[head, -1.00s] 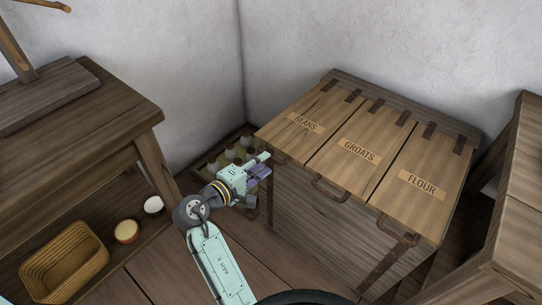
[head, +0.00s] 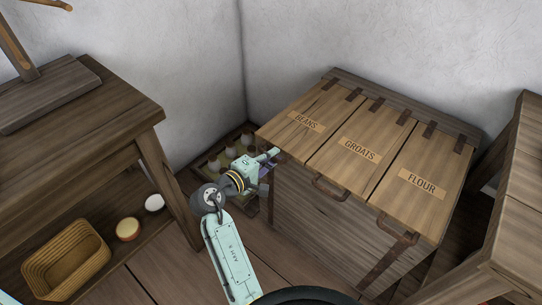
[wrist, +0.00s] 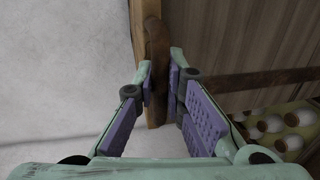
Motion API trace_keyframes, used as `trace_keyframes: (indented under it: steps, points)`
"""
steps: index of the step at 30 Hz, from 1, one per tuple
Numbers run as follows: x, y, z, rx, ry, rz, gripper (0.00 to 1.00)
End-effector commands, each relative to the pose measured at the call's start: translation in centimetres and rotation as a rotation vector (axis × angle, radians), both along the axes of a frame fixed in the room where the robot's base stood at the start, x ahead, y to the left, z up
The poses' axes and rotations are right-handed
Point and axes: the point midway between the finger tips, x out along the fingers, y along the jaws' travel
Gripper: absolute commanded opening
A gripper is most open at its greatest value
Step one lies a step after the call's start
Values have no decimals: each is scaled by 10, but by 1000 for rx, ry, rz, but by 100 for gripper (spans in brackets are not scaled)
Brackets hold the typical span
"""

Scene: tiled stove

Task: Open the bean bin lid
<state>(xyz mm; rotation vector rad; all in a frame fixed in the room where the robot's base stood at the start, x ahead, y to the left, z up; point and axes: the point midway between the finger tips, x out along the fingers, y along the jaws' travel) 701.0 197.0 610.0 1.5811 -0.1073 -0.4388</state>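The wooden bin (head: 300,195) stands against the wall with three closed lids. The lid marked BEANS (head: 318,112) is the leftmost one and lies flat. My gripper (head: 273,154) is at the front edge of this lid, where its handle is, and covers most of the handle in the head view. In the wrist view, the brown handle (wrist: 157,50) runs between the fingertips of my gripper (wrist: 160,82). Both finger pads lie close against its sides, and the fingers look shut on it. The lid's edge (wrist: 139,30) shows beside the handle.
The GROATS lid (head: 360,150) and FLOUR lid (head: 421,185) lie to the right, each with a front handle. A wooden table (head: 75,135) is at left, another piece of furniture (head: 520,215) at right.

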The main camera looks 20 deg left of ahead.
Motion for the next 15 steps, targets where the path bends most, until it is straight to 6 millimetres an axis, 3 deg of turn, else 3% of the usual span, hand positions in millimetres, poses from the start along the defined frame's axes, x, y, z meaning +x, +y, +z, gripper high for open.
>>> trace_keyframes:
  steps: [4,15]
  points:
    - [0,0,0,0,0,0,0]
    - [0,0,0,0,0,0,0]
